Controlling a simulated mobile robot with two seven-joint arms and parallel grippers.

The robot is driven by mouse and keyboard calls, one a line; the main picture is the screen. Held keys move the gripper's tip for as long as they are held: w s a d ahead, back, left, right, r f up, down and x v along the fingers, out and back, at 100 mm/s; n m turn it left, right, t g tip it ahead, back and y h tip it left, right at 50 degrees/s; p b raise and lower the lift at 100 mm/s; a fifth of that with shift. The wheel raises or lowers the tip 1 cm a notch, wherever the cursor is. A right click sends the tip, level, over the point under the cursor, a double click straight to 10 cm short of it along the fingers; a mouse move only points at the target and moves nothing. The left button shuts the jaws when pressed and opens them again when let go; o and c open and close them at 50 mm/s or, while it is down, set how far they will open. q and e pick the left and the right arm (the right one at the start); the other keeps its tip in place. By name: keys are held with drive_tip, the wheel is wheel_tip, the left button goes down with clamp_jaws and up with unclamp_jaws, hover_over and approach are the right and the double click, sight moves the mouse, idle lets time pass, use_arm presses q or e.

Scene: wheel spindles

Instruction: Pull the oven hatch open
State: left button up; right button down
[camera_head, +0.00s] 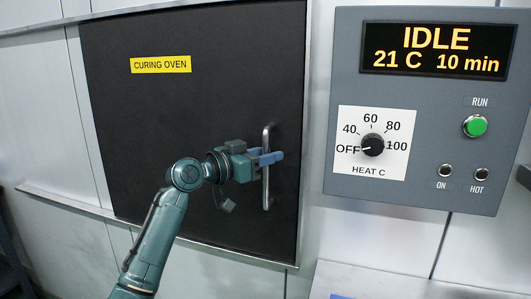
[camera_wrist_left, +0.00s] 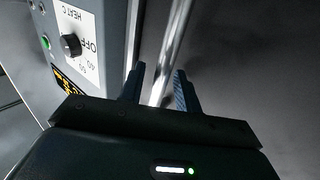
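The oven hatch (camera_head: 190,110) is a large dark panel with a yellow "CURING OVEN" label (camera_head: 160,64). It looks shut in the wall. Its handle (camera_head: 266,190) is an upright metal bar near the hatch's right edge. My left gripper (camera_head: 268,157) is at the middle of the handle. In the left wrist view, the handle bar (camera_wrist_left: 172,55) runs between the two fingers of my left gripper (camera_wrist_left: 160,85). The fingers are apart, with a visible gap beside the bar. My right gripper is in neither view.
A grey control panel (camera_head: 345,60) stands out to the right of the hatch. Its display (camera_head: 437,50) reads IDLE, 21 C, 10 min. It has a heat dial (camera_head: 373,145) at OFF and a green RUN button (camera_head: 474,126). A light ledge (camera_head: 400,280) lies below the panel.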

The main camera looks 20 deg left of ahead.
use_arm(q)
drive_tip(key=shift+c, duration=0.4)
clamp_jaws()
